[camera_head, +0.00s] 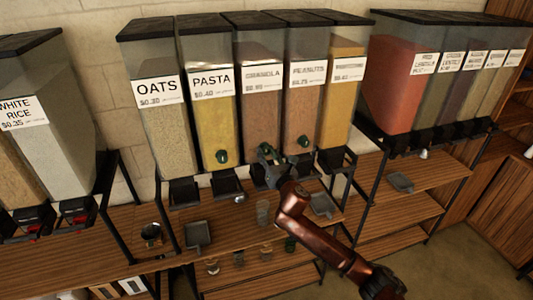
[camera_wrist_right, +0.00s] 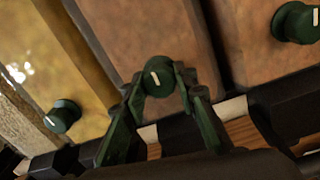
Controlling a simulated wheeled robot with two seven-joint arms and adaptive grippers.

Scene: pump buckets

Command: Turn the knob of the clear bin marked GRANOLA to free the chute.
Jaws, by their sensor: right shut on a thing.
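The clear bin marked GRANOLA (camera_head: 262,112) stands in the middle of a row of bins, filled with brownish contents. My right gripper (camera_head: 267,152) is at the lower front of this bin and hides its knob in the head view. In the right wrist view the green knob (camera_wrist_right: 159,77) with a pale mark sits between the fingertips of my right gripper (camera_wrist_right: 160,85), which is shut on it. The mark stands nearly upright, slightly tilted. The black chute below the knob is mostly hidden by my arm. My left gripper is not in view.
The PASTA bin (camera_head: 212,110) is on the left and the PEANUTS bin (camera_head: 304,100) on the right, close by. Their green knobs stick out at the pasta bin (camera_wrist_right: 62,116) and the peanuts bin (camera_wrist_right: 295,22). Wooden shelves (camera_head: 235,220) with scoops and jars lie below.

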